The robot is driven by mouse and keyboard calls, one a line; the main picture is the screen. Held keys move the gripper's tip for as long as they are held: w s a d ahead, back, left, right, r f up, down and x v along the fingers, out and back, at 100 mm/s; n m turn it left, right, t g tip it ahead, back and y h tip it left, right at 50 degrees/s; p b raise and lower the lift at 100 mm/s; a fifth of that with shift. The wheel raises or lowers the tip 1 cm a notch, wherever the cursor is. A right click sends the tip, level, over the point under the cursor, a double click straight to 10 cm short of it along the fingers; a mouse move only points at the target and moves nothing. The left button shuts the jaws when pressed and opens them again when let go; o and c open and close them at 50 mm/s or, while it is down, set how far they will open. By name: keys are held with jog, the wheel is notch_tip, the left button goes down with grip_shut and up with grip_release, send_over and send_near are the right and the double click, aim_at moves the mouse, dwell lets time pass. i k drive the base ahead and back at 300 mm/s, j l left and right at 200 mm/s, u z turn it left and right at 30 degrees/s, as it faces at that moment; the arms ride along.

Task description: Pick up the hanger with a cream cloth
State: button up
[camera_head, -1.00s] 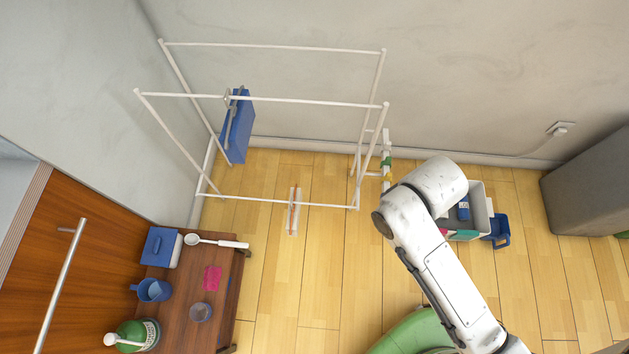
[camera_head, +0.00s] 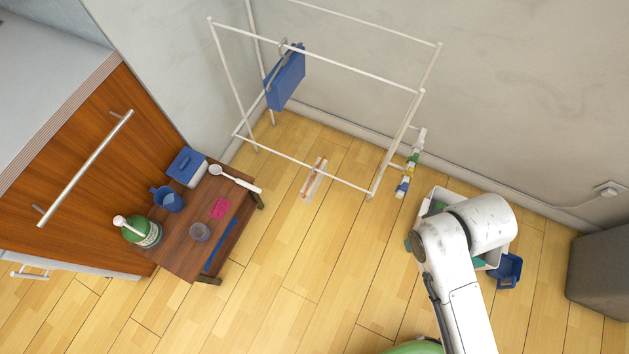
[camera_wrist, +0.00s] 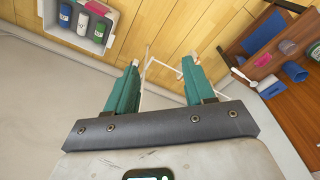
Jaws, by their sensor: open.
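No hanger with a cream cloth can be made out in either view. A dark blue cloth (camera_head: 286,80) hangs from a hanger (camera_head: 290,46) on the white drying rack (camera_head: 330,58) in the head view. A thin pale piece with an orange stripe (camera_head: 313,181) shows low beside the rack; I cannot tell what it is. My gripper (camera_wrist: 161,66) is open and empty in the wrist view, its teal fingers apart with white rack bars beyond them. In the head view my arm is right of the rack, and its gripper is hidden.
A low wooden table (camera_head: 187,255) with a jug, ladle and blue-lidded box stands left of the rack. A pale bin (camera_wrist: 48,13) holds bottles. A blue basket (camera_head: 508,270) and a grey block (camera_head: 600,277) are at the right. The middle floor is clear.

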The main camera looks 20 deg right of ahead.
aim_at(309, 190)
jog(key=i+j, duration=0.15)
jog(key=j, duration=0.2)
jog(key=i+j+z, duration=0.1)
jog(key=j, duration=0.2)
jog(key=i+j+z, duration=0.1)
jog(key=j, duration=0.25)
jog(key=i+j, duration=0.25)
jog(key=i+j+z, duration=0.1)
jog(key=j, duration=0.35)
jog(key=i+j, duration=0.15)
jog(key=j, duration=0.2)
jog(key=z, duration=0.05)
